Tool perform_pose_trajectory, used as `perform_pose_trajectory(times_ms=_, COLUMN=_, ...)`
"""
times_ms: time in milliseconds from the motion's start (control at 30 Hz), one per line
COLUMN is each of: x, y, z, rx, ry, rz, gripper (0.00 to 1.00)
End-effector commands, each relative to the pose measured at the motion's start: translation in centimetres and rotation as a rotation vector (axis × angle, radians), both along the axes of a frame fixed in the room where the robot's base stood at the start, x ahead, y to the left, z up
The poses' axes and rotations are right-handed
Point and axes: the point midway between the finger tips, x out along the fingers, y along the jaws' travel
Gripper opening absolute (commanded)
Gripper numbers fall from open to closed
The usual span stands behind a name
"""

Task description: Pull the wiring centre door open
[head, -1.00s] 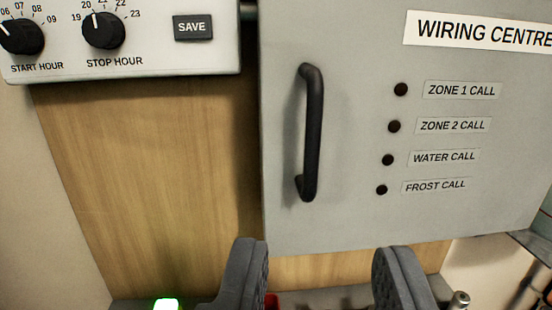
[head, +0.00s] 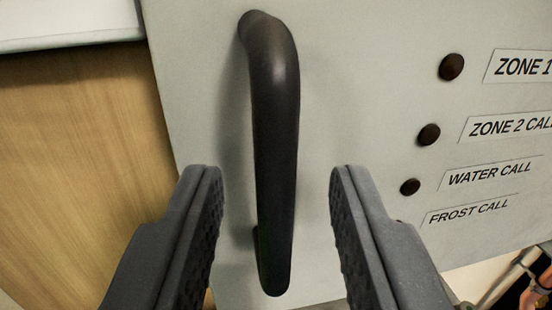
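The wiring centre door (head: 360,60) is a flat grey panel that fills most of the head view. It looks shut. Its black vertical bar handle (head: 276,150) stands near the door's left edge, at the centre-left of the view. My gripper (head: 276,180) is open, with one finger to the left of the handle and one to the right. The lower part of the handle shows between the fingers, and a gap is visible on both sides. I cannot tell from this view how deep the fingers reach around it.
Dark round indicators, such as the one by the zone 2 label (head: 428,135), sit to the right of the handle. A wooden backboard (head: 75,150) lies left of the door. A pale panel's lower edge (head: 70,40) is at upper left. Pipework (head: 535,290) shows at lower right.

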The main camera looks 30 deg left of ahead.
Motion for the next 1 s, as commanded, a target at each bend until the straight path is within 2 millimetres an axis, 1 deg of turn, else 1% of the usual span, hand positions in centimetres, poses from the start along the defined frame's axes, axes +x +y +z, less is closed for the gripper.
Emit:
perform_pose_trajectory(times_ms=133, x=0.4, y=0.2, z=-0.1, rx=0.0, ry=0.001, rz=0.0, gripper=0.32)
perform_pose_trajectory(times_ms=367, x=0.4, y=0.2, z=0.0, rx=0.0, ry=0.0, rz=0.0, gripper=0.32)
perform_pose_trajectory(times_ms=400, x=0.4, y=0.2, z=0.0, rx=0.0, ry=0.0, rz=0.0, gripper=0.29)
perform_pose_trajectory(times_ms=467, x=0.4, y=0.2, z=0.0, rx=0.0, ry=0.0, rz=0.0, gripper=0.13)
perform_pose_trajectory(times_ms=500, x=0.4, y=0.2, z=0.0, rx=0.0, ry=0.0, rz=0.0, gripper=0.02)
perform_pose_trajectory(times_ms=533, x=0.4, y=0.2, z=0.0, rx=0.0, ry=0.0, rz=0.0, gripper=0.0)
perform_pose_trajectory(times_ms=800, x=0.2, y=0.2, z=0.2, rx=0.001, ry=-0.001, rz=0.007, gripper=0.0)
perform_pose_trajectory(times_ms=1000, x=-1.0, y=0.4, z=0.5, rx=0.0, ry=-0.002, rz=0.058, gripper=0.0)
